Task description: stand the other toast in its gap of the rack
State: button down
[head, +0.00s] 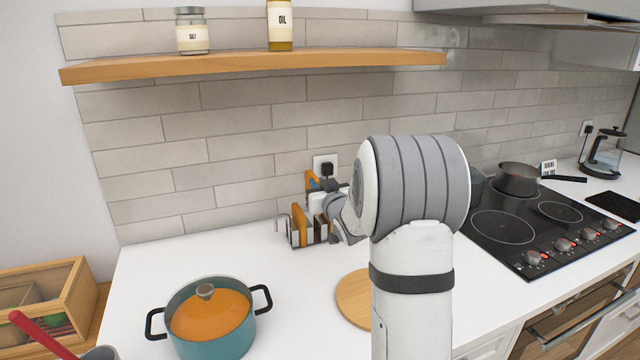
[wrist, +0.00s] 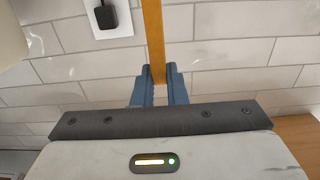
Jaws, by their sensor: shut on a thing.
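My gripper (head: 316,184) is shut on a toast (head: 309,178), an orange-brown slice held above the rack at the back of the counter. In the wrist view the held toast (wrist: 153,36) shows edge-on as a narrow upright strip between the blue fingertips (wrist: 160,76). The metal toast rack (head: 283,222) stands on the white counter below my gripper. Another toast (head: 299,224) stands upright in the rack. My wrist and arm hide the right part of the rack, so I cannot see all of its gaps.
A round wooden board (head: 353,297) lies partly behind my arm. A wooden shelf (head: 250,67) runs above, and a wall socket (head: 325,160) is behind the gripper. Counter left of the rack is clear.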

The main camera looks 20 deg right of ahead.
notch_tip(320, 180, down, 2)
jog(key=shift+f+b, duration=0.2)
jog(key=shift+b, duration=0.15)
notch_tip(320, 180, down, 3)
jog(key=b, duration=0.4)
jog(key=shift+f, duration=0.2)
jog(key=c, duration=1.4)
grip_release()
jog(key=shift+s, duration=0.1)
jog(key=s+b, duration=0.1)
jog(key=s, duration=0.6)
jog(key=shift+s, duration=0.3)
